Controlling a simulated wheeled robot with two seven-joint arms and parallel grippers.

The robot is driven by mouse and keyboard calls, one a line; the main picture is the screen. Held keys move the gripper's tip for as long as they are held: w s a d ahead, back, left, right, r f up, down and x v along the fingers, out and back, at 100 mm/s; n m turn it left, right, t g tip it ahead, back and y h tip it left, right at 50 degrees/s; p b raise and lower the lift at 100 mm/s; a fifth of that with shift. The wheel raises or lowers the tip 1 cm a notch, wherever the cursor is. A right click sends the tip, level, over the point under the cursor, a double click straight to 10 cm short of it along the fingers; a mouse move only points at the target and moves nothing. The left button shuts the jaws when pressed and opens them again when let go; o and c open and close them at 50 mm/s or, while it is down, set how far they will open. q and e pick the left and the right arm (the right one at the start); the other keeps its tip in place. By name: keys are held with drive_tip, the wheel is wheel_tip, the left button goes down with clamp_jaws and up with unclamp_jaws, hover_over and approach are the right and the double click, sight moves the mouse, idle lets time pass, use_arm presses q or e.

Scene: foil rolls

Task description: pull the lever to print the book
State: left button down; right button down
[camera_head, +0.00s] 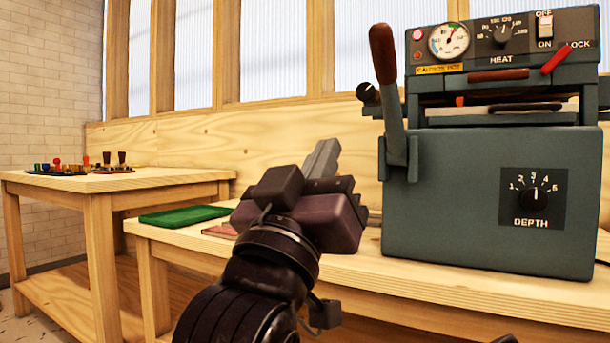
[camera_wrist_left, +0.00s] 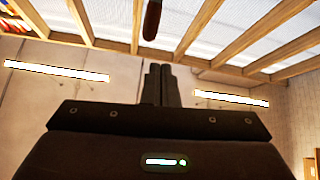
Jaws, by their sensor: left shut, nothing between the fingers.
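The grey-green press machine (camera_head: 480,205) stands on the wooden bench at the right of the head view. Its lever (camera_head: 391,105) is a grey arm on the machine's left side with a brown handle, and it points up. The brown handle tip also shows at the top of the left wrist view (camera_wrist_left: 152,20), beyond the fingers. My left gripper (camera_head: 323,155) is in front of and left of the lever, apart from it and lower than the handle. Its fingers (camera_wrist_left: 158,84) are together and empty. A reddish book (camera_head: 221,231) lies partly hidden behind my left arm.
A green tray (camera_head: 185,215) lies at the bench's left end. A second wooden table (camera_head: 120,179) at the left holds small coloured items. The machine's front has a depth dial (camera_head: 535,195) and its top a heat dial (camera_head: 502,36). A wooden wall and windows stand behind.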

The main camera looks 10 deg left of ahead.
use_arm(q)
drive_tip(key=shift+v, duration=2.35)
drive_tip(key=shift+r, duration=0.15)
